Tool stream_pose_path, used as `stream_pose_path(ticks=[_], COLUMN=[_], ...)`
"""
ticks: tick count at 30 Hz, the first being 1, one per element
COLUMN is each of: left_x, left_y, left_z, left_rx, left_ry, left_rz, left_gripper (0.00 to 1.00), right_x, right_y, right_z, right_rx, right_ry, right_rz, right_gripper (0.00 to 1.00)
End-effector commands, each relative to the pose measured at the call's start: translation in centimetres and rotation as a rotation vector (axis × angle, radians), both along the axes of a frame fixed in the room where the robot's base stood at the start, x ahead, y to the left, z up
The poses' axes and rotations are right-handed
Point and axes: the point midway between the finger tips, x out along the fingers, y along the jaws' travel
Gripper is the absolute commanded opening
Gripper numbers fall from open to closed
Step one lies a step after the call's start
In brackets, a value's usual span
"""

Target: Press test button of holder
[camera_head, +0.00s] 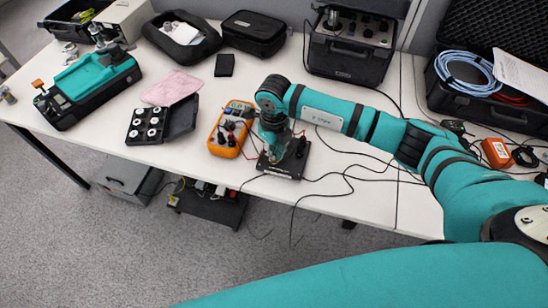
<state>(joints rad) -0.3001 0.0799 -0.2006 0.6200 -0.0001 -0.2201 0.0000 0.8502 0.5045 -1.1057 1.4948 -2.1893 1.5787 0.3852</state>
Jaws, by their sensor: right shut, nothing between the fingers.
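The black holder (292,172) lies at the front edge of the white table, with cables running from it to the right. My right gripper (274,156) points down over the left part of the holder. Its fingers are together and nothing shows between them. The gripper and wrist cover part of the holder, and the test button cannot be made out. Whether the fingertips touch the holder cannot be told from this view. My left gripper is out of view.
An orange multimeter (222,150) lies just left of the holder. A black box with round parts (147,126) and a pink cloth (172,87) lie further left. A black instrument case (345,62) stands behind. Loose cables cross the table to the right, near an open case (500,115).

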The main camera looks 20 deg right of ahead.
Motion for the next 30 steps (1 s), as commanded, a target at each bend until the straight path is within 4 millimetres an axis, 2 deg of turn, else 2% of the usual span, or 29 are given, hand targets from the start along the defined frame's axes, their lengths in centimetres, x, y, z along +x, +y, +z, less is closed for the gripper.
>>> stream_pose_path(ticks=[21,30], left_x=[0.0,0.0], left_y=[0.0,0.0], left_z=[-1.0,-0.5], left_rx=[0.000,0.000], left_ry=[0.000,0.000], left_rz=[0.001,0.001], left_gripper=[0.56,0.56], right_x=[0.0,0.0], right_y=[0.0,0.0], right_z=[-1.2,-0.5], right_rx=[0.000,0.000], right_ry=[0.000,0.000], right_rz=[0.000,0.000], right_gripper=[0.00,0.00])
